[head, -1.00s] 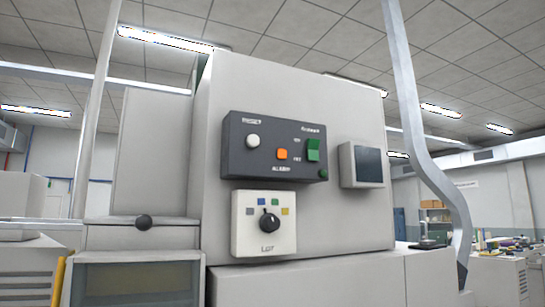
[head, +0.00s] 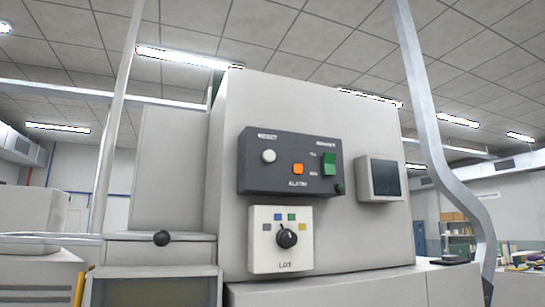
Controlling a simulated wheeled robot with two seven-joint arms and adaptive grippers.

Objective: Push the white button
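The white button (head: 268,156) is a small round knob at the upper left of a dark grey control panel (head: 255,180). A label sits just above it, too blurred to read surely. The panel is fixed to the front of a large light grey cabinet (head: 375,240). Nothing covers the button, and I cannot tell whether it is pressed. Neither of my grippers is in view.
Below is a white box with a black dial (head: 287,236). A small screen (head: 384,179) is at right. A black knob (head: 161,238) protrudes at left.

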